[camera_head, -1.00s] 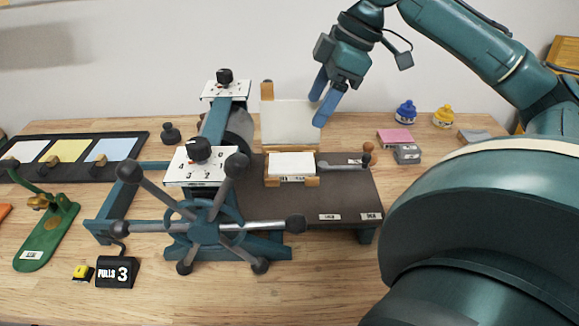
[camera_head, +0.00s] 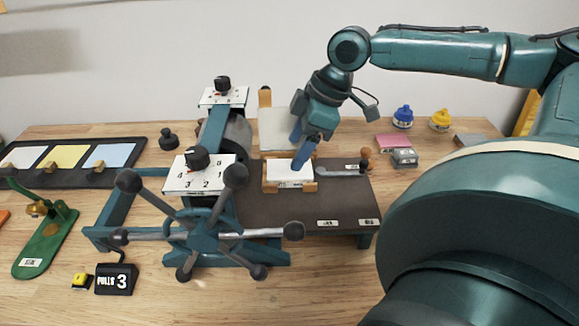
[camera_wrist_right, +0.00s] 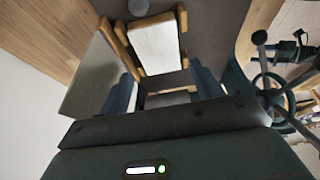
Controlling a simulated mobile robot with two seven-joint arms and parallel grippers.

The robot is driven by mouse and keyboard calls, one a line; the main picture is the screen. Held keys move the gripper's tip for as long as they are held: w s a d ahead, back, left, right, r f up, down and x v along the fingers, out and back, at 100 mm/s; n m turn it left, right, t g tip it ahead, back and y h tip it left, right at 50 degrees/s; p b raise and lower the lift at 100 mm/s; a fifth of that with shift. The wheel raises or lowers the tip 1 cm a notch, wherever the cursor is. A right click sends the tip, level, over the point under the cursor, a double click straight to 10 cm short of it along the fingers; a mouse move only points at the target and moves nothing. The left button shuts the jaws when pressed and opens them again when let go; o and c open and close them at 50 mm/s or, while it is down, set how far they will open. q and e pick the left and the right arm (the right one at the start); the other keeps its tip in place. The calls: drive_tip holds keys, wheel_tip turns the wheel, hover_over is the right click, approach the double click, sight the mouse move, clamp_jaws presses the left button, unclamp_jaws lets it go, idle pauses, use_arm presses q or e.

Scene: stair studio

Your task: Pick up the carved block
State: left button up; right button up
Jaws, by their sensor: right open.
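A white-topped slab (camera_head: 289,170) lies flat between wooden guides on the press bed (camera_head: 290,212). It may be the carved block, but I see no carving on it. The slab also shows in the right wrist view (camera_wrist_right: 157,46), ahead of my fingers. My right gripper (camera_head: 301,146) is open and tilted downward above the back edge of the slab, with its fingers partly hiding it. In the right wrist view, the two blue fingers of the gripper (camera_wrist_right: 163,88) stand apart with nothing visibly held. My left gripper is not in view.
The press's spoked handwheel (camera_head: 205,235) and roller stand left of the slab. An upright pale board (camera_head: 275,128) is just behind it. A handled tool (camera_head: 345,171) lies on the bed to the right. Ink bottles (camera_head: 403,117) and a pink pad (camera_head: 392,141) sit at the back right.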

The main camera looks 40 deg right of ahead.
sight(290, 173)
drive_tip(key=f, duration=0.2)
drive_tip(key=f+b, duration=0.1)
drive_tip(key=f, duration=0.1)
drive_tip(key=shift+w+a+f, duration=0.1)
drive_tip(key=shift+w+a, duration=0.1)
drive_tip(key=shift+w+a+f, duration=0.2)
drive_tip(key=shift+a+f, duration=0.05)
drive_tip(key=shift+f, duration=0.2)
drive_tip(key=shift+f, duration=0.25)
drive_tip(key=shift+c, duration=0.2)
drive_tip(key=c, duration=0.7)
drive_tip(key=shift+r, duration=0.1)
drive_tip(key=shift+c, duration=0.2)
